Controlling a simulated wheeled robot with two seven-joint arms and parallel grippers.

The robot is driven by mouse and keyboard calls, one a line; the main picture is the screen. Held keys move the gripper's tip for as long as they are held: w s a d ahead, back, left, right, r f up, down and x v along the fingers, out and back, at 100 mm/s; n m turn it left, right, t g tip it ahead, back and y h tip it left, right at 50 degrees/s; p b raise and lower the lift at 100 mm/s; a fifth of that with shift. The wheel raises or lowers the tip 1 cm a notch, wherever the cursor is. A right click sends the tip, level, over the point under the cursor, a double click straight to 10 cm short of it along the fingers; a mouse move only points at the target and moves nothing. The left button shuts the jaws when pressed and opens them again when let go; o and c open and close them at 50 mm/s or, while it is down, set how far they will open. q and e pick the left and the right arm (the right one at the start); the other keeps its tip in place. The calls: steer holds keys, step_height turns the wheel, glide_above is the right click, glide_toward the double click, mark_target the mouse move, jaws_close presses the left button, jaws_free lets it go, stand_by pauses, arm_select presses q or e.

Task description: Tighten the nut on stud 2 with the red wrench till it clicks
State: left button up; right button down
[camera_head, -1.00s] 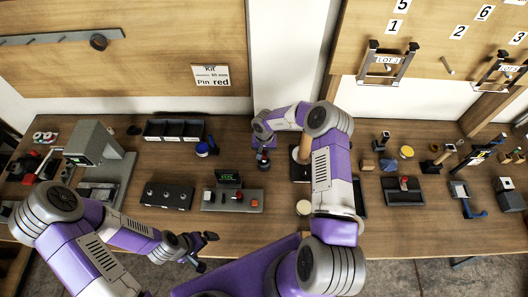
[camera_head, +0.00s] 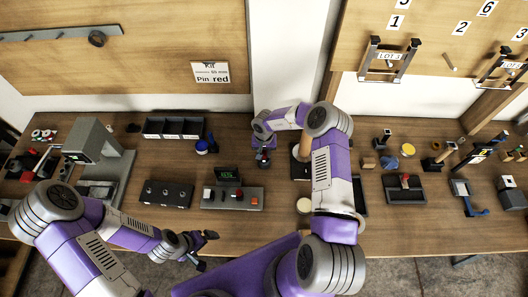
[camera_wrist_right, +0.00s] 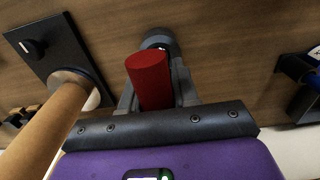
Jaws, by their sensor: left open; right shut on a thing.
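My right gripper (camera_head: 263,158) is at the back middle of the bench in the head view. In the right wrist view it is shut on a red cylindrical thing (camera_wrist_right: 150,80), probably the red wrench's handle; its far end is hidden. A dark block (camera_head: 165,194) with several short studs in a row stands at the front left, well left of my right gripper. Stud numbers and nuts are too small to make out. My left gripper (camera_head: 204,248) is open and empty over the bench's front edge, right of and nearer than the stud block.
A grey unit (camera_head: 218,201) with a small green-lit display and red knob stands right of the stud block. A tall wooden handle (camera_wrist_right: 62,125) rises from a dark base beside my right gripper. Bins (camera_head: 174,128) and a blue tub (camera_head: 202,147) stand at the back.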

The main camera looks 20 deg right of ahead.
steer(key=c, duration=0.8)
jaws_free()
step_height(320, 180, up, 8)
steer(key=shift+f, duration=0.15)
